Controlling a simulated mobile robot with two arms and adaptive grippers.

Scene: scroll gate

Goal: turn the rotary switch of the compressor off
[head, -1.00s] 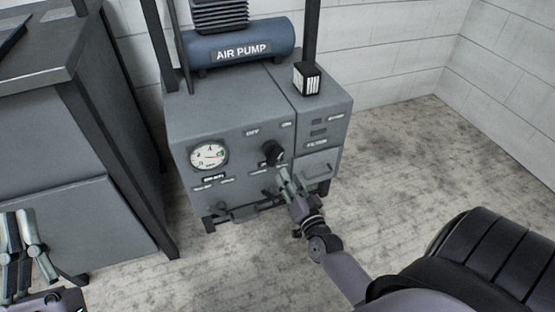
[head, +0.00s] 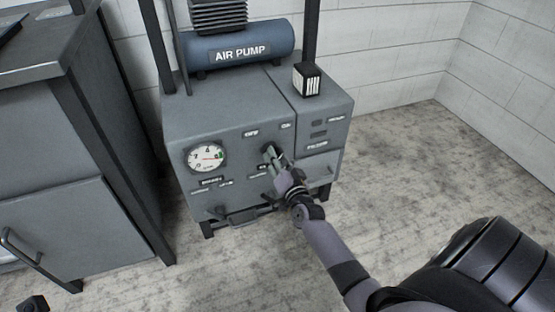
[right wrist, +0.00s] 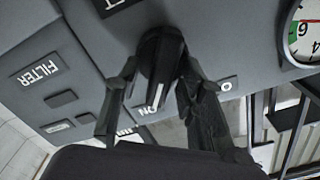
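The compressor (head: 225,120) is a grey cabinet with a blue "AIR PUMP" tank (head: 240,50) on top. In the right wrist view the knob (right wrist: 160,70) stands between the two fingers of the right gripper (right wrist: 155,90). One finger is on each side, with a narrow gap at the left finger; contact at the right finger is unclear. My left gripper's fingers are not in view.
A round gauge (head: 206,157) sits left of the switch. A small black-and-white box (head: 307,79) stands on top of the compressor. A grey cabinet (head: 60,220) with a handle is at the left. The floor (head: 400,170) to the right is clear.

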